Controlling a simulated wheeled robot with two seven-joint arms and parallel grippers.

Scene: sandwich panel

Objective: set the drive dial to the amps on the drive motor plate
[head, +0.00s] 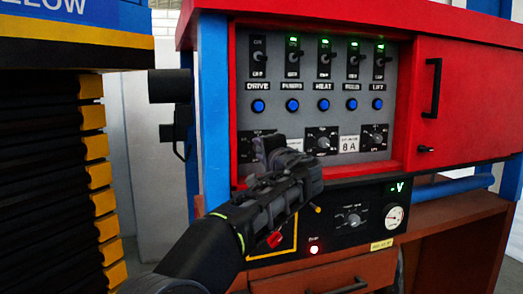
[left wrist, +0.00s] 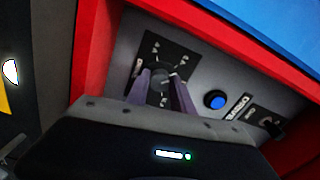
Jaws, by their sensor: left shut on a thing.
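The drive dial is on a black square plate (left wrist: 180,60) at the lower left of the grey panel, below the DRIVE column. My left gripper (left wrist: 161,84) is shut on its round knob (left wrist: 160,75), with one finger on each side. In the head view my left gripper (head: 268,150) covers most of this dial, and its scale numbers are too small to read. A white motor plate (head: 349,144) reads "8 A"; its small top line is not clearly legible. A plate beside the drive dial is mostly hidden behind my gripper. My right gripper is not in view.
The middle dial (head: 322,141) and right dial (head: 374,137) sit in the same row. Above are blue buttons (head: 292,105) and toggle switches; the DRIVE switch (head: 259,58) has no green light. A red frame surrounds the panel. A lower black panel (head: 352,218) holds a knob and gauge.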

